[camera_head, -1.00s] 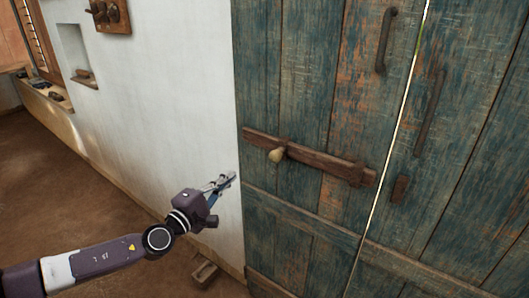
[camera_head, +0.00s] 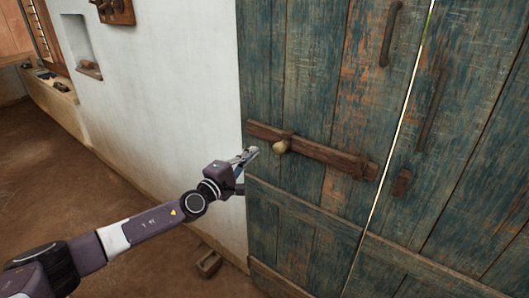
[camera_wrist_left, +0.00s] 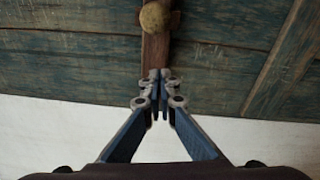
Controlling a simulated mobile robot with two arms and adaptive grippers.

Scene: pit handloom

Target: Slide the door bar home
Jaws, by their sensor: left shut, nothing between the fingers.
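The wooden door bar (camera_head: 325,154) lies across the left leaf of the blue-green door (camera_head: 300,85), tilted down to the right in the head view. A round, pale knob (camera_head: 280,147) sticks out near its left end. The bar's right end is short of the bright gap between the leaves; a small wooden keeper (camera_head: 401,183) is on the right leaf. My left gripper (camera_head: 251,151) is shut and empty, close to the bar's left end. In the left wrist view its fingertips (camera_wrist_left: 160,74) overlap the bar (camera_wrist_left: 156,50), below the knob (camera_wrist_left: 155,17); I cannot tell whether they touch.
A white wall (camera_head: 165,110) stands left of the door. Iron handles (camera_head: 389,34) are on both leaves. A small wooden block (camera_head: 209,264) lies on the earthen floor by the wall. The floor at left is clear.

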